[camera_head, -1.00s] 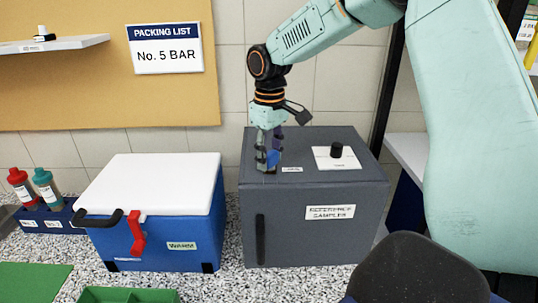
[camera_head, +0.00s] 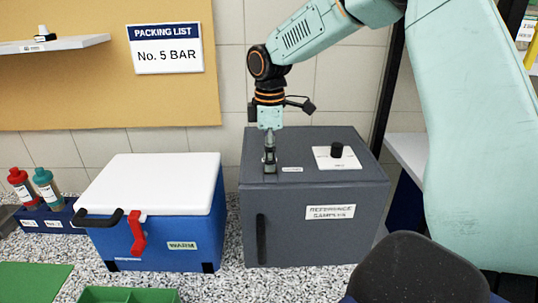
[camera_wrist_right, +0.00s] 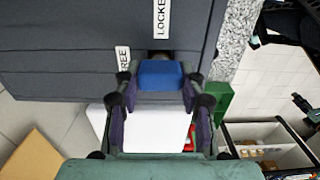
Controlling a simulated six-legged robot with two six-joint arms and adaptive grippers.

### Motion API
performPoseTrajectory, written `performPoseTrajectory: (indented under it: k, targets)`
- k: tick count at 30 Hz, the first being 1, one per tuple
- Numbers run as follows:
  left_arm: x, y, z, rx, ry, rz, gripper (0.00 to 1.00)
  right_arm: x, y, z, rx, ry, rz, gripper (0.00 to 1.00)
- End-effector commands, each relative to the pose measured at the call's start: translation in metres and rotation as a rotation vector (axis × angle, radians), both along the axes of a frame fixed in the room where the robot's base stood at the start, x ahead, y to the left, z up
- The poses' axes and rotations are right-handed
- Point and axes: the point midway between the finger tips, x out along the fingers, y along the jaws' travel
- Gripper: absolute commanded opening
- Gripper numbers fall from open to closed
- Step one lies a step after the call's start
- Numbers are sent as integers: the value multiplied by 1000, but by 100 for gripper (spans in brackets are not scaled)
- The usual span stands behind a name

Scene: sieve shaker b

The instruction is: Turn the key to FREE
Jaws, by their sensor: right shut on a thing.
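The dark grey reference sampler box (camera_head: 285,220) stands on the speckled counter. My right gripper (camera_head: 269,165) points down at the left of its top. In the right wrist view my right gripper (camera_wrist_right: 161,80) is shut on a blue key (camera_wrist_right: 160,74), with a finger on each side. The key's lower end is hidden. A white FREE label (camera_wrist_right: 123,60) lies just left of the key, and a LOCKED label (camera_wrist_right: 161,18) lies above it in that view. In the head view the fingers hide the key. My left gripper is out of view.
A black knob (camera_head: 337,150) on a white plate stands right of the key on the same box. A blue cooler with a white lid (camera_head: 155,180) and red latch (camera_head: 137,232) stands to the left. Bottles (camera_head: 45,184) sit in a rack at far left.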

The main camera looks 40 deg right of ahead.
Motion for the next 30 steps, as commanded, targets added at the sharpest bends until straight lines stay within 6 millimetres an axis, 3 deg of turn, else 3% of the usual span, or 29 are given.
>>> performPoseTrajectory:
  k: [9, 20, 23, 30]
  targets:
    - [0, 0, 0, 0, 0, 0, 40, 0, 0, 0, -1, 1, -2, 66]
    - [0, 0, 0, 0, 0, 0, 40, 0, 0, 3, -1, -2, -3, 67]
    - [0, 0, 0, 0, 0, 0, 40, 1, 0, 13, -2, -4, -3, 67]
    - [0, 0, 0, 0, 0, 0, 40, 1, 0, 60, -2, -5, -3, 67]
